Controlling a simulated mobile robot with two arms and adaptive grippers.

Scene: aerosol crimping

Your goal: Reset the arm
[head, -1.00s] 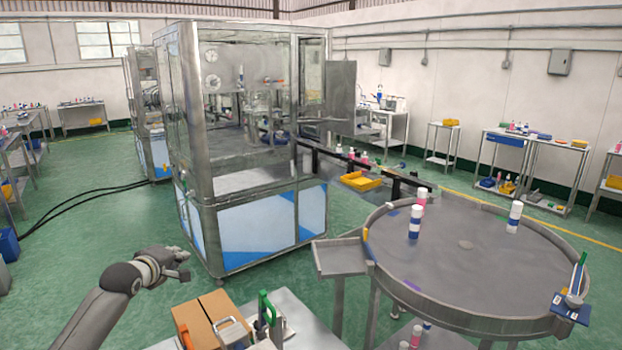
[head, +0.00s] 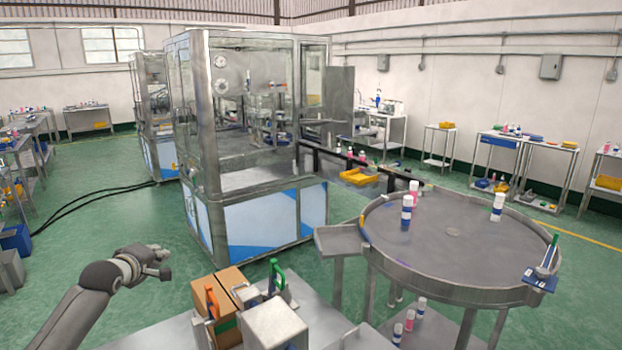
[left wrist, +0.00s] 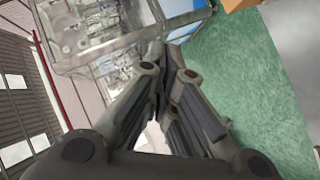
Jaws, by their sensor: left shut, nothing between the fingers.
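My left arm comes in from the lower left of the head view. Its gripper (head: 162,268) is held out over the green floor, left of the cardboard box (head: 216,300), and touches nothing. In the left wrist view the fingers of my left gripper (left wrist: 165,62) are shut with nothing between them. My right gripper is not in view.
A glass-walled machine (head: 250,215) stands ahead. A round steel table (head: 440,240) with several cans is at the right. A grey block (head: 274,325) stands beside the cardboard box on a bench. The green floor (head: 110,215) around my left gripper is free.

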